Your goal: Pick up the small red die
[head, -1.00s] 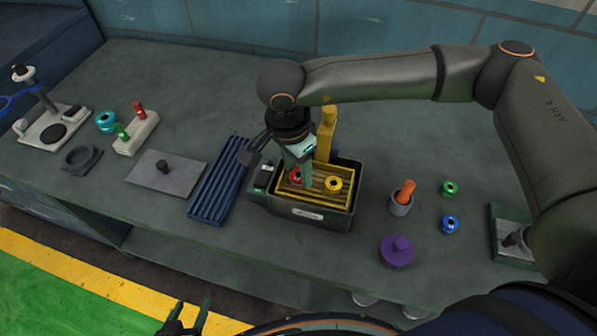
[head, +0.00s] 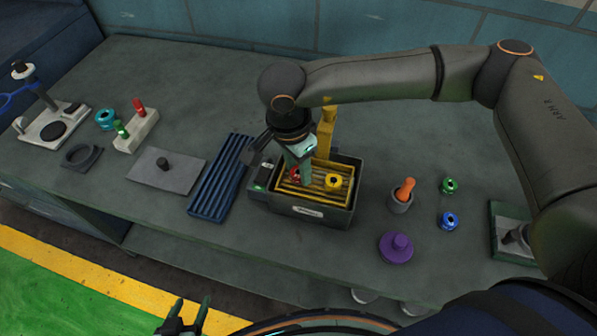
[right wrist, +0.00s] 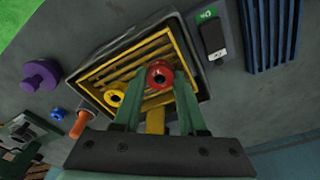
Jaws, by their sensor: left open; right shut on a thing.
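The small red die (head: 296,175) is a red ring with a dark hole, at the left part of the yellow slatted basket (head: 345,195) in a dark tank (head: 312,212). My right gripper (head: 301,180) reaches down over the basket and is shut on the die. In the right wrist view the die (right wrist: 159,74) sits between the green fingertips (right wrist: 158,84), its top face visible. I cannot tell whether it touches the slats. My left gripper (head: 187,313) is open and empty at the bottom edge, away from the bench.
A yellow die (head: 333,181) lies in the same basket. The basket's yellow upright handle (head: 326,132) stands behind my right gripper. A blue ribbed rack (head: 220,177) is left of the tank. An orange-handled tool in a grey cup (head: 401,200), purple knob (head: 396,247), green die (head: 449,186) and blue die (head: 449,220) stand right.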

